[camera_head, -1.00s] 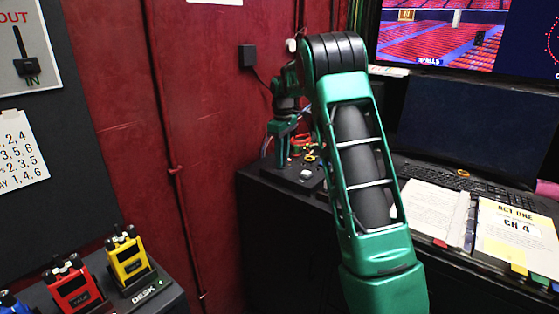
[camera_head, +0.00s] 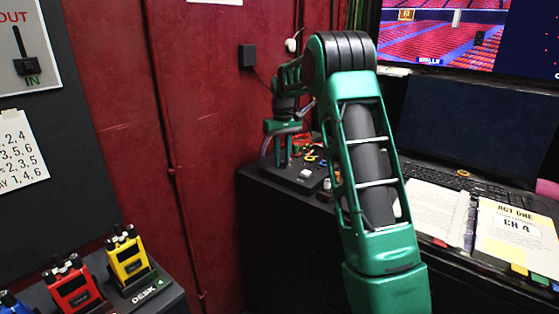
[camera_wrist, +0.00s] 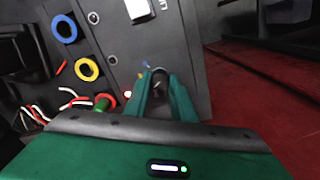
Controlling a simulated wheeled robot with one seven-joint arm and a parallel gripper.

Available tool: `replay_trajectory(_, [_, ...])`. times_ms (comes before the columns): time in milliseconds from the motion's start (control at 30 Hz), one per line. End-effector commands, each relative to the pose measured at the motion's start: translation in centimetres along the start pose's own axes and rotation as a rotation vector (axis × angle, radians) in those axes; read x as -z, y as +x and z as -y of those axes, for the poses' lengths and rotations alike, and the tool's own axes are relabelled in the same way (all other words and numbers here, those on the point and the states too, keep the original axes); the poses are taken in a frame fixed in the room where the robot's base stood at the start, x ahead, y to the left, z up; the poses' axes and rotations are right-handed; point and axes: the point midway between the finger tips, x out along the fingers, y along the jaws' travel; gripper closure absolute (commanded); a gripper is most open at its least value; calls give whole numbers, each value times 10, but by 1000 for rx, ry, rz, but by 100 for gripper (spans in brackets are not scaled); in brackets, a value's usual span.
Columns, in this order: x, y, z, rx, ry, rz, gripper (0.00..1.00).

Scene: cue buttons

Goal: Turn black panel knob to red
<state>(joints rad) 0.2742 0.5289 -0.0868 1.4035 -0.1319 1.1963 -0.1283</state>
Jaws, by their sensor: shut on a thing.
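The black panel (camera_wrist: 120,38) lies on top of a dark cabinet, and it shows small in the head view (camera_head: 301,182). My gripper (camera_wrist: 159,82) points at one end of the panel in the wrist view. Its two green fingers are shut on a small black knob (camera_wrist: 159,73), one finger on each side. A blue mark sits just beyond the knob and a small red spot shows to its left. The knob's pointer is too small to read. In the head view my gripper (camera_head: 282,160) reaches down at the panel, and the knob is hidden.
A white square button (camera_wrist: 138,9) is on the panel. Blue (camera_wrist: 64,28) and yellow (camera_wrist: 87,69) rings and loose wires lie beside it. A red wall (camera_head: 215,130) stands close behind. A keyboard and open binder (camera_head: 440,205) are at the right.

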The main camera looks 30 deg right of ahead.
Motion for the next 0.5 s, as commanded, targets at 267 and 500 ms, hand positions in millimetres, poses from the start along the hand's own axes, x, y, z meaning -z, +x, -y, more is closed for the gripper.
replay_trajectory(267, [0,0,0,0,88,-1,100])
replay_trajectory(500, [0,0,0,0,104,-1,100])
